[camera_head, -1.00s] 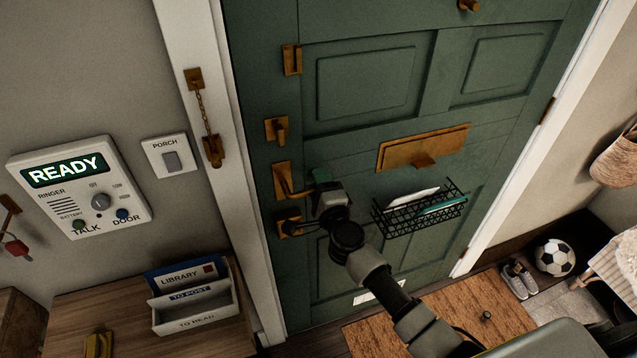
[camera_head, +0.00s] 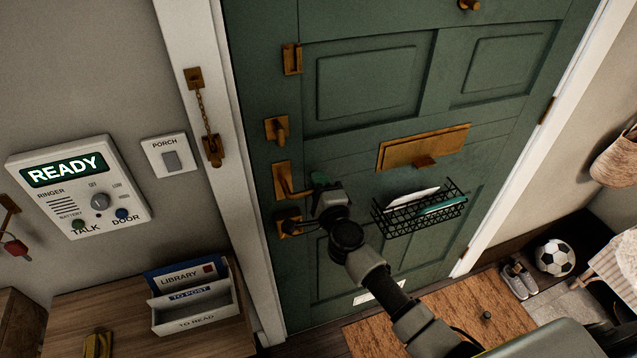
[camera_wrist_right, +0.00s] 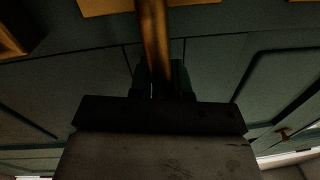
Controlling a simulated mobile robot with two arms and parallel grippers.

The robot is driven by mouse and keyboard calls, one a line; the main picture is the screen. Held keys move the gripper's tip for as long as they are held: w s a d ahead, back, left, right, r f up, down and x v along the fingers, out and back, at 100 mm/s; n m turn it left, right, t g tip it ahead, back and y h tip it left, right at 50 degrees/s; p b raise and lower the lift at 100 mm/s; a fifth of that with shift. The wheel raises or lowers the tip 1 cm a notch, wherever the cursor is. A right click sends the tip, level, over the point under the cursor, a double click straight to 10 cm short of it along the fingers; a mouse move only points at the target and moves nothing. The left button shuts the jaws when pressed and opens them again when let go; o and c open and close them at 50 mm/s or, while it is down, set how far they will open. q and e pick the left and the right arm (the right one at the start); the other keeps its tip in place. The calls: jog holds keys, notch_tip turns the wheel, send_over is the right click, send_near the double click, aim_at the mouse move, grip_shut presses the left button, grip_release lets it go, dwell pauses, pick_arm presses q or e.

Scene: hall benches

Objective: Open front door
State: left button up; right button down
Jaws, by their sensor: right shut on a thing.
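The green front door (camera_head: 365,85) stands in its white frame and looks closed. Its brass lever handle (camera_head: 283,181) is on the left side of the door, and it also shows in the right wrist view (camera_wrist_right: 155,45). My right gripper (camera_head: 318,181) is shut on the lever handle; in the right wrist view its dark fingers (camera_wrist_right: 164,82) lie on either side of the brass bar. Above the handle are a brass thumb-turn (camera_head: 278,129) and a brass latch plate (camera_head: 292,59). A brass door chain (camera_head: 204,118) hangs on the frame. My left gripper is not in view.
A wire basket (camera_head: 420,210) and brass letter plate (camera_head: 424,149) are on the door. Left are an intercom panel (camera_head: 80,185) reading READY, a porch switch (camera_head: 170,157) and a letter rack (camera_head: 194,300). A doormat (camera_head: 470,305), shoes (camera_head: 519,280) and football (camera_head: 554,257) lie on the floor.

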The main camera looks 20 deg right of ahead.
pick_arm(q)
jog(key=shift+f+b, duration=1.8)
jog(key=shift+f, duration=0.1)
pick_arm(e)
jog(key=shift+a+f+m+h, duration=0.2)
jog(key=shift+f+m, duration=0.5)
jog(key=shift+m, duration=0.6)
jog(key=shift+a+f+m+h, duration=0.2)
jog(key=shift+f+m, duration=0.55)
jog(key=shift+m, duration=0.55)
jog(key=shift+a+f+m+h, duration=0.1)
jog(key=shift+a+f+m, duration=0.2)
jog(key=shift+f+m, duration=0.7)
jog(key=shift+r+m, duration=0.25)
jog(key=shift+m, duration=0.15)
